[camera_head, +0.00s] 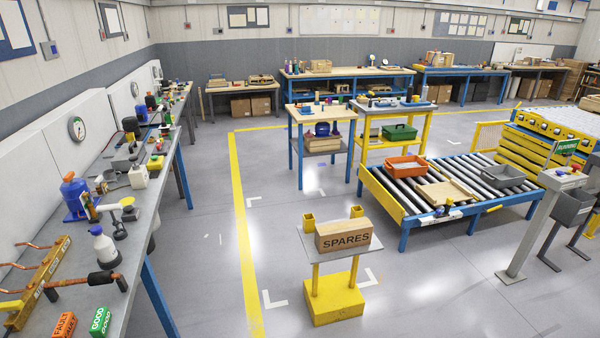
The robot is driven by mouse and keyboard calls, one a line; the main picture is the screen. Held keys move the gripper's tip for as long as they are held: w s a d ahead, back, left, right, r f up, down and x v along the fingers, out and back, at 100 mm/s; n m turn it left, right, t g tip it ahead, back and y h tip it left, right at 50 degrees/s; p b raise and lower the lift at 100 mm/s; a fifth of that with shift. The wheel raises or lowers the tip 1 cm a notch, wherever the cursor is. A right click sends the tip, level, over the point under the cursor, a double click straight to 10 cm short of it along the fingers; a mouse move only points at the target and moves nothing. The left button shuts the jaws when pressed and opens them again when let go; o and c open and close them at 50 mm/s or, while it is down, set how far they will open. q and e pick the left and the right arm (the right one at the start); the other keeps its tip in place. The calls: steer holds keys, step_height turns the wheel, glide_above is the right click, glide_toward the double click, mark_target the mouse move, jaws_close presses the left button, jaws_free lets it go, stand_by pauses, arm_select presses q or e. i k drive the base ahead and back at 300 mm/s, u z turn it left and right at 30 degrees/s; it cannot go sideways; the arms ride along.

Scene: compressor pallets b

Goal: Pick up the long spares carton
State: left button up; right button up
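The long spares carton (343,236) is a brown box with "SPARES" in dark letters on its front. Two yellow square posts rise at the back of the stand, close to the carton. Neither of my grippers shows in the head view.
A long workbench (150,200) with tools and bottles runs along the left. A roller conveyor (400,201) with an orange tray (408,165) stands behind right of the stand. A grey post (530,228) stands at the right. The floor around the stand is clear.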

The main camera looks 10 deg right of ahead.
mark_target(345, 234)
steer(key=i, duration=2.5)
steer(key=z, duration=0.5)
